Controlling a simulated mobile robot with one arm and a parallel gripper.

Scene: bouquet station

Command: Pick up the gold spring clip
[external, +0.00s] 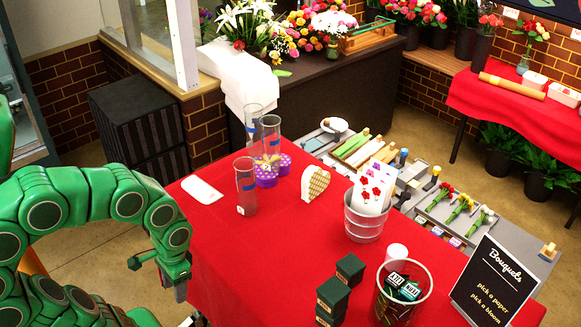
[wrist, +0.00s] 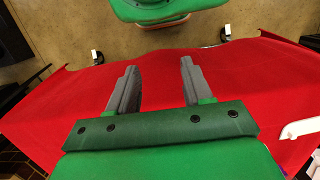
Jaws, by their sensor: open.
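I cannot make out the gold spring clip for certain in either view. My gripper (wrist: 158,72) is open in the wrist view, with two grey fingers apart and nothing between them. They are over the red tablecloth (wrist: 50,115), near its edge. In the external view my gripper (external: 180,290) hangs at the left edge of the red table (external: 225,255), partly hidden by my green arm. A small gold-coloured piece (external: 548,249) sits on the grey workbench at the far right, too small to identify.
The black sign (external: 494,282) stands at right. The table's left part is mostly clear.

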